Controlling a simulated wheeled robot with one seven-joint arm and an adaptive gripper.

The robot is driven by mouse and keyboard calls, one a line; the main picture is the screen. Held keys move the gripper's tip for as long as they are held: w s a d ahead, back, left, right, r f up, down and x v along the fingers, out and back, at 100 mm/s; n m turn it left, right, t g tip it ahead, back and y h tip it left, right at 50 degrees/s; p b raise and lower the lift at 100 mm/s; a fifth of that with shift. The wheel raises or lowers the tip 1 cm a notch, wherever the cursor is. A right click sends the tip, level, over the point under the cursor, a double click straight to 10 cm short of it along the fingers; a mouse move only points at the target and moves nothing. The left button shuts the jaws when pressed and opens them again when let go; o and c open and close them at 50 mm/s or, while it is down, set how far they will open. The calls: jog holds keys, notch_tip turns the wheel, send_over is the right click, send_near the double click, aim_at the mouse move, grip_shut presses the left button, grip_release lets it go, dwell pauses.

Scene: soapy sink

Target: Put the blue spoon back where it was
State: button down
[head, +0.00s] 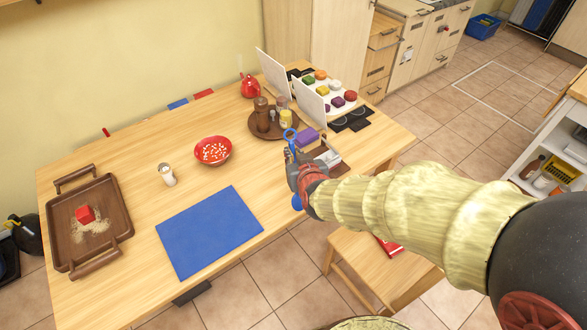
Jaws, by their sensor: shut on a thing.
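My gripper (292,166) is over the right part of the wooden table, near its front edge, and is shut on the blue spoon (291,146). A blue loop-like end sticks up above the fingers, and a blue patch shows below them. The fingers hide the middle of the spoon. It looks roughly upright, but I cannot tell how far it is above the table. A purple block (307,137) and a small tray-like holder (329,157) are just right of my gripper.
The table (140,240) holds a blue mat (209,230), a red bowl (213,150), a white shaker (167,175), a brown tray (118,217) with a red block, and a round tray (265,137) with jars. A wooden stool (375,265) stands in front.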

jog(key=shift+w+f, duration=0.35)
jog(key=shift+f, duration=0.05)
jog(key=shift+w+a+f+b, duration=0.15)
jog(key=shift+f+b, duration=0.3)
jog(key=shift+f, duration=0.5)
jog(key=shift+w+d+f+b, duration=0.15)
jog(key=shift+f+b, duration=0.3)
jog(key=shift+f, duration=0.45)
jog(key=shift+a, duration=0.1)
jog(key=shift+f, duration=0.15)
jog(key=c, duration=1.9)
grip_release()
jog(key=shift+o, duration=0.4)
